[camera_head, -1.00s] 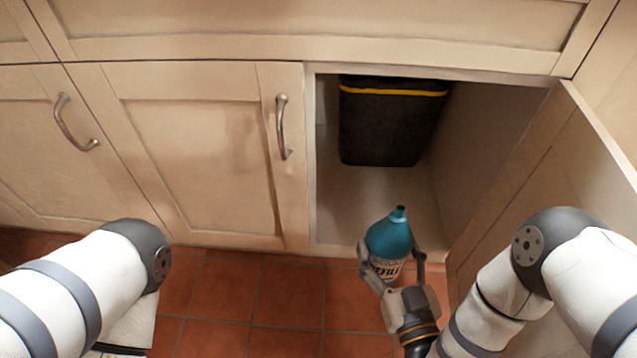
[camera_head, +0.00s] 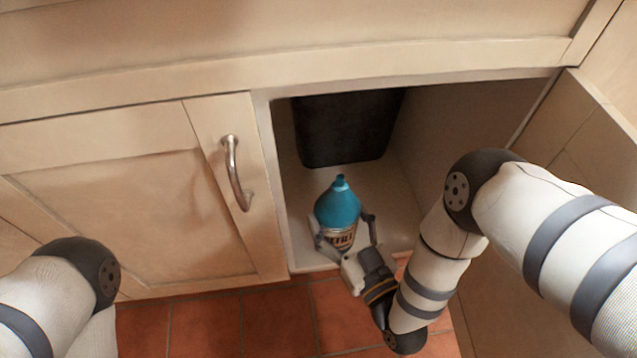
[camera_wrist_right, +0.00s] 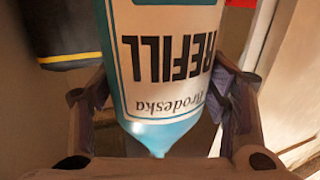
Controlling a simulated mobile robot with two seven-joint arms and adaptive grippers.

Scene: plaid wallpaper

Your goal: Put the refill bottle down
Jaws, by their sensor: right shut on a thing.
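The refill bottle (camera_head: 338,206) is teal with a pointed cap and a white label. My right gripper (camera_head: 343,232) is shut on it, with one finger on each side. The bottle is at the front of the open cupboard (camera_head: 405,228), over its floor; I cannot tell whether its base touches. In the right wrist view the bottle (camera_wrist_right: 165,60) fills the middle, its label upside down, between the fingers of the right gripper (camera_wrist_right: 165,95). My left arm shows at the lower left of the head view, but its gripper is out of frame.
A black bin (camera_head: 345,128) stands at the back of the cupboard; it also shows in the wrist view (camera_wrist_right: 62,30). The open door (camera_head: 560,150) is at the right, close to my right arm. A closed door with a metal handle (camera_head: 236,175) is at the left.

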